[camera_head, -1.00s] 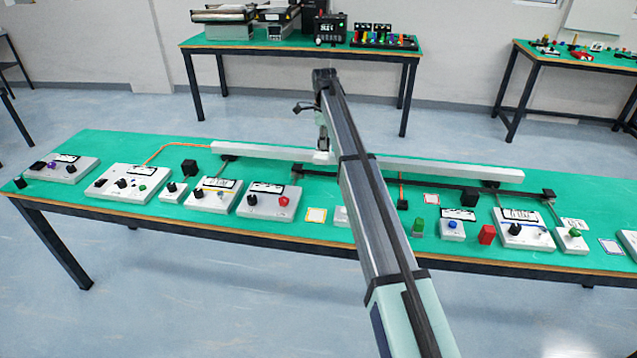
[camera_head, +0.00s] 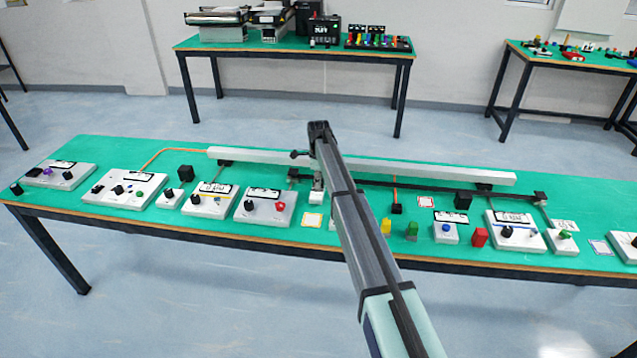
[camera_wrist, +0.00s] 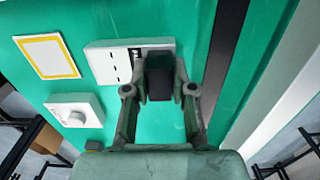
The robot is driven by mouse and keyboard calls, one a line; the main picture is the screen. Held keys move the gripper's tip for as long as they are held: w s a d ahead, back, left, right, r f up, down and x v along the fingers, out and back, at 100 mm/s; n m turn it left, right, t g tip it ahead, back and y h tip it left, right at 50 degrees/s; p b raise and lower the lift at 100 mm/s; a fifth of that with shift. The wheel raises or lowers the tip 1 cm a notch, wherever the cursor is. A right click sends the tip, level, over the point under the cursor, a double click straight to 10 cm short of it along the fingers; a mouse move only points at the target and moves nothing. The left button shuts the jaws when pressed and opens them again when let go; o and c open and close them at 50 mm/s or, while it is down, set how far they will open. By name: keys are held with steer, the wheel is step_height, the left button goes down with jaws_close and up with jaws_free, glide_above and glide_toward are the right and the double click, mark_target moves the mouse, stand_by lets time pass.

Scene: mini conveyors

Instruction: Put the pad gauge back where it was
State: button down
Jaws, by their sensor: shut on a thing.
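My gripper (camera_wrist: 160,82) is shut on a dark grey block (camera_wrist: 158,78), which I take to be the pad gauge. The block is between the two fingers and overlaps the right end of a white plate (camera_wrist: 108,66) with black marks in the wrist view. I cannot tell whether the block touches the plate or is above it. In the head view my gripper (camera_head: 318,186) is low over the middle of the green table, behind a yellow-bordered card (camera_head: 312,220). My arm hides part of that area. The card also shows in the wrist view (camera_wrist: 47,57).
A white box with a knob (camera_wrist: 75,112) is near the plate. A dark rail (camera_wrist: 228,45) and a long white beam (camera_head: 260,156) run behind. Yellow (camera_head: 386,226), green (camera_head: 411,231) and red (camera_head: 479,238) pieces stand right of my arm. Control boxes line the table's front.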

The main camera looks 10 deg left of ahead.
steer(key=shift+f, duration=0.4)
steer(key=shift+f, duration=0.15)
steer(key=c, duration=1)
jaws_free()
step_height(320, 180, up, 12)
steer(key=b, duration=0.2)
steer(key=shift+b, duration=0.35)
